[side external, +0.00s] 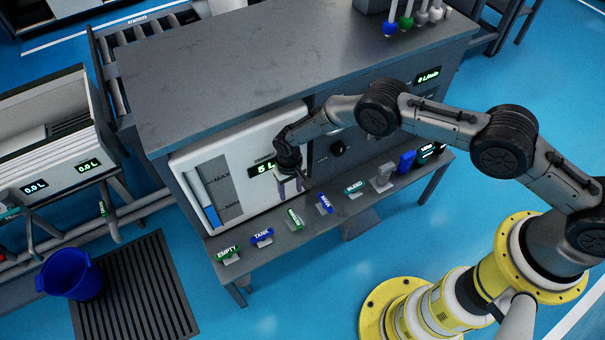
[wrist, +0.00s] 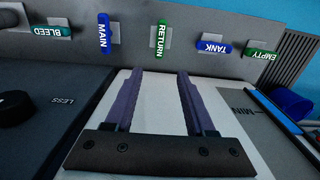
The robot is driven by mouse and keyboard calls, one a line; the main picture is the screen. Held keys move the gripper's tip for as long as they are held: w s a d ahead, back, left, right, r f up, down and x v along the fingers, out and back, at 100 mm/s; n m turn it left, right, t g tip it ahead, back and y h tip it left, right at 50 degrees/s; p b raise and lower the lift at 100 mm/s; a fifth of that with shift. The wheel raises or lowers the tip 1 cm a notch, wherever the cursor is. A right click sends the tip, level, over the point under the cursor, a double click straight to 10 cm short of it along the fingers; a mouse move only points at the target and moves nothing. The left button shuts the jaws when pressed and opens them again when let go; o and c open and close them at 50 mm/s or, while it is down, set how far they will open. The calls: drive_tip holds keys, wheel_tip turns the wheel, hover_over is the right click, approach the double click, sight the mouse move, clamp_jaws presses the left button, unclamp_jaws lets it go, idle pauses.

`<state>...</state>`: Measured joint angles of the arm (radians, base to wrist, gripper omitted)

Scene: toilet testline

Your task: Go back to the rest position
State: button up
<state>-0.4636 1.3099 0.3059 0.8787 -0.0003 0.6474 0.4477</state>
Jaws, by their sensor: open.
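My gripper (side external: 290,184) hangs in front of the white tank panel (side external: 226,160) of the grey bench, above the shelf with the labelled handles. In the wrist view my gripper (wrist: 160,88) shows two purple fingers spread apart, with nothing between them but the pale panel behind. The green RETURN handle (wrist: 162,37) lies just beyond the fingertips in that view, apart from them as far as I can tell. The blue MAIN handle (wrist: 104,32) and blue TANK handle (wrist: 214,47) sit to either side of it.
The shelf also carries the green EMPTY handle (side external: 227,253) and the BLEED handle (side external: 354,187). A black knob (side external: 337,147) is on the bench front. Blue floor before the shelf is open.

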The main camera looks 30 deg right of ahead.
drive_tip(key=s+d+r+t, duration=0.1)
drive_tip(key=d+r, duration=0.4)
drive_tip(key=r, duration=0.8)
drive_tip(key=s+d+r, duration=0.1)
drive_tip(key=d+r, duration=0.3)
drive_tip(key=r, duration=0.9)
drive_tip(key=s+d+r+t, duration=0.15)
drive_tip(key=d+r, duration=0.35)
drive_tip(key=r, duration=0.8)
drive_tip(key=s+d+r+t, duration=0.1)
drive_tip(key=s+d+r, duration=0.2)
drive_tip(key=s+r, duration=0.35)
drive_tip(key=s+d+r, duration=0.4)
drive_tip(key=s+r, duration=0.1)
drive_tip(key=s, duration=0.2)
drive_tip(key=s+d+t, duration=0.2)
drive_tip(key=s+d, duration=0.2)
drive_tip(key=s, duration=1.2)
drive_tip(key=shift+s+f, duration=0.35)
drive_tip(key=shift+f, duration=0.1)
